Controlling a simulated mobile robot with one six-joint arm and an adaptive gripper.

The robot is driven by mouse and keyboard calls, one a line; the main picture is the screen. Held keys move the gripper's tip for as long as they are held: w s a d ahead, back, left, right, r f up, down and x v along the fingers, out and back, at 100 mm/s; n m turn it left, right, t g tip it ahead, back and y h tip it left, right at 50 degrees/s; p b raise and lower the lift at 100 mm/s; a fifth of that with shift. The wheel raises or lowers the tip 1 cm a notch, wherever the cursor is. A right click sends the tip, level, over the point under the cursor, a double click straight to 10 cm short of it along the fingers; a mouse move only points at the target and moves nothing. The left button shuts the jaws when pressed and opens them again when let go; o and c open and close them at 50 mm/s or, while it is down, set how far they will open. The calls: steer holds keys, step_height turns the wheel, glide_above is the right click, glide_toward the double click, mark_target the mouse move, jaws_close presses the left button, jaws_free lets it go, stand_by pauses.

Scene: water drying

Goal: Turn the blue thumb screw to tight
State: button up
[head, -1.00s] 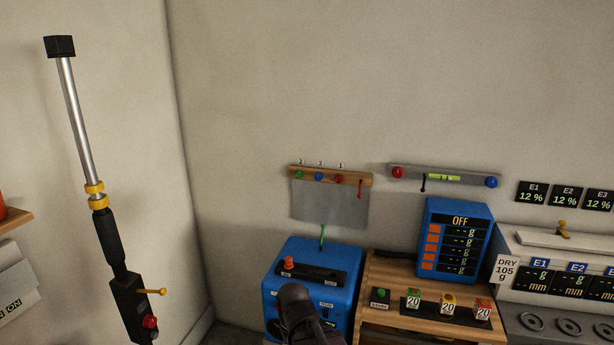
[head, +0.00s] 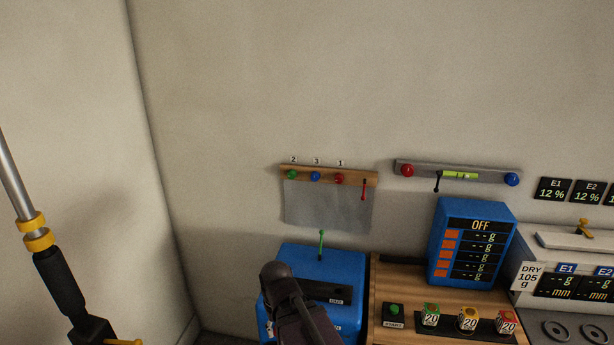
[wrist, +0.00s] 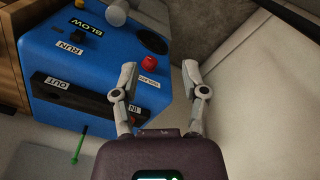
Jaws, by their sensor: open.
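Two blue round knobs show in the head view; I cannot tell which is the thumb screw. One blue knob (head: 512,179) is at the right end of a grey wall bar (head: 420,168) with a yellow-green level vial (head: 460,175). The other blue knob (head: 315,176) is on a wooden wall bar (head: 266,168), under label 3. My gripper (wrist: 160,75) is open and empty in the wrist view, close to the blue box (wrist: 75,60) with a red knob (wrist: 149,62). In the head view my arm hides its fingers. Neither blue knob shows in the wrist view.
A grey sheet hangs below the wooden bar, with a green lever (head: 321,245) beneath. A display box (head: 470,241) reading OFF stands on a wooden bench (head: 395,285) with several small parts. A black-and-yellow rod tool (head: 58,280) is at left. The wall above is clear.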

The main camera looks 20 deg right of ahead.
steer(key=shift+w+d, duration=0.1)
steer(key=shift+w, duration=0.25)
